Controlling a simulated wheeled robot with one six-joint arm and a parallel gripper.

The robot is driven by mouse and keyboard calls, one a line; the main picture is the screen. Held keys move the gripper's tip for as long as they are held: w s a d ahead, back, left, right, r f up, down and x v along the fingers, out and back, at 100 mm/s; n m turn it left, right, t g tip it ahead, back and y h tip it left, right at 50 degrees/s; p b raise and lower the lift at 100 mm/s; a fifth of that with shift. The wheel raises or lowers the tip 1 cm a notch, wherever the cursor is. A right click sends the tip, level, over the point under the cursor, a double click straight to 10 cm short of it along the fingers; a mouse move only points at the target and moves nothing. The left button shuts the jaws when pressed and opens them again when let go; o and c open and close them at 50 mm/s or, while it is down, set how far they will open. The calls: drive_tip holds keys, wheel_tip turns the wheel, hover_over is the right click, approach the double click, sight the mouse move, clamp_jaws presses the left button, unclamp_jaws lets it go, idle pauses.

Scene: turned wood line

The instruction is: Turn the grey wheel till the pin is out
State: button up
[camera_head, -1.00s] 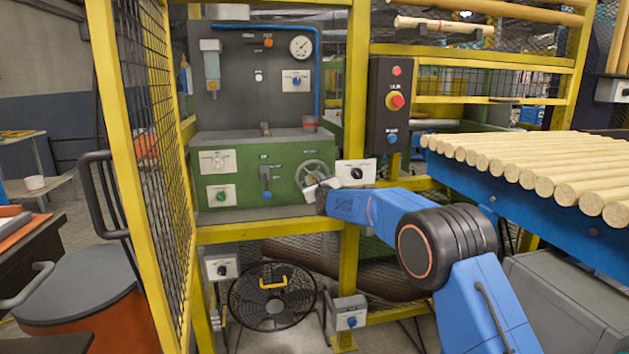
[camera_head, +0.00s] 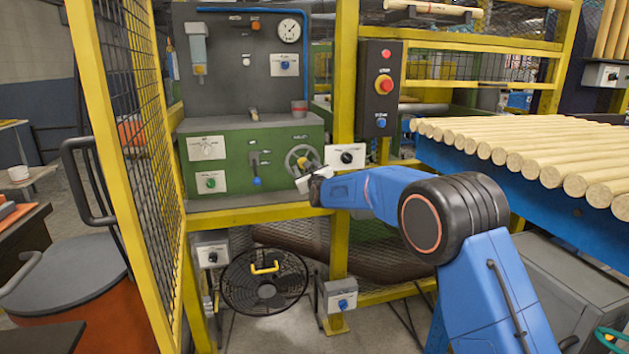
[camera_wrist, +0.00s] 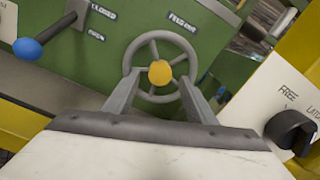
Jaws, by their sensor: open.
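The grey wheel (camera_head: 300,160) is on the right of the green machine front. In the wrist view the wheel (camera_wrist: 128,62) faces me, with spokes and a yellow hub (camera_wrist: 160,73). My gripper (camera_wrist: 161,86) is open and empty. Its two fingers appear on either side of the hub, overlapping the lower rim; whether they touch it I cannot tell. In the head view my gripper (camera_head: 304,176) is just below and right of the wheel. A small pale upright piece (camera_head: 253,113) stands on top of the green box; I cannot tell if it is the pin.
A blue-tipped lever (camera_wrist: 28,48) is left of the wheel. A black knob (camera_wrist: 291,131) on a white plate is close on the right. A yellow post (camera_head: 342,120) and a red-button box (camera_head: 379,88) stand right of the machine. A roller table (camera_head: 480,185) carries wooden rods.

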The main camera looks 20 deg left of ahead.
drive_tip(key=v, duration=1.2)
drive_tip(key=shift+s+d, duration=0.2)
drive_tip(key=shift+s, duration=0.15)
